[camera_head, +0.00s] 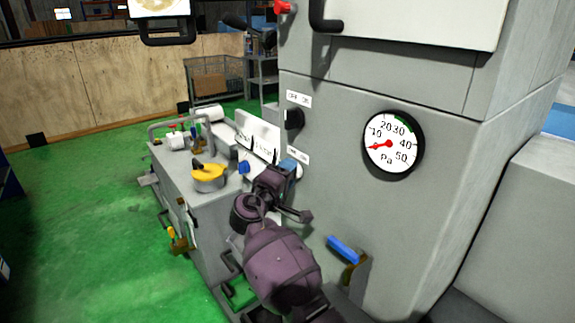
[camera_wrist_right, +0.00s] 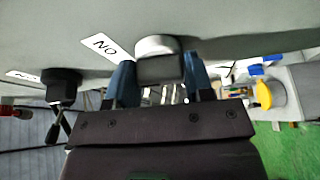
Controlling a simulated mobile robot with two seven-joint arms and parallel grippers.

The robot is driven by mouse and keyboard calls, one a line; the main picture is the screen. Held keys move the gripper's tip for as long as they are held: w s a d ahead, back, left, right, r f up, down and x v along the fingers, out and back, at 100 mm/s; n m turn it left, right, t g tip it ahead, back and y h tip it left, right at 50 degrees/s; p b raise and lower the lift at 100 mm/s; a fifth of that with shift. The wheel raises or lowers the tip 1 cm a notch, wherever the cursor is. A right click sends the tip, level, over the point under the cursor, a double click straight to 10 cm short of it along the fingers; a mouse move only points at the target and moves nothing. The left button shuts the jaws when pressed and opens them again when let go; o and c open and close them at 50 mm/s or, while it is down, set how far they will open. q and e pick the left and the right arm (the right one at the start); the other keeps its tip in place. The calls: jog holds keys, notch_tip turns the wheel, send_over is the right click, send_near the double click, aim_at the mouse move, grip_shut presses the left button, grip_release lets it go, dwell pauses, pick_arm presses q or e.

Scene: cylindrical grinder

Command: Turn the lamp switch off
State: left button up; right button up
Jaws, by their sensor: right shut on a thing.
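A rotary switch with a pale round base (camera_wrist_right: 157,44) and a dark knob (camera_wrist_right: 160,69) is on the grey machine front, under a white OFF/ON label (camera_head: 298,155). My right gripper (camera_head: 286,168) is at this lower switch, its blue fingers on either side of the knob and shut on it. In the head view the gripper mostly hides the switch. A second, black switch (camera_head: 293,118) sits above it under its own OFF/ON label and also shows in the wrist view (camera_wrist_right: 64,86). I cannot tell which switch is marked for the lamp. My left gripper is out of view.
A round pressure gauge (camera_head: 393,144) is right of the switches. A blue-handled lever (camera_head: 343,249) sticks out below them. A grey machine bed (camera_head: 200,225) with a yellow-topped part (camera_head: 208,176) is at left. Green floor (camera_head: 85,220) is clear further left.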

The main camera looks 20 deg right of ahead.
pick_arm(q)
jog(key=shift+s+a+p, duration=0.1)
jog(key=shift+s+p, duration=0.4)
jog(key=shift+p, duration=0.1)
pick_arm(e)
jog(key=shift+r+n+g+y, duration=0.1)
jog(key=shift+n+g+y, duration=0.2)
jog(key=shift+n, duration=0.6)
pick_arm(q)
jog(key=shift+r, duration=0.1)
pick_arm(e)
jog(key=o, duration=0.9)
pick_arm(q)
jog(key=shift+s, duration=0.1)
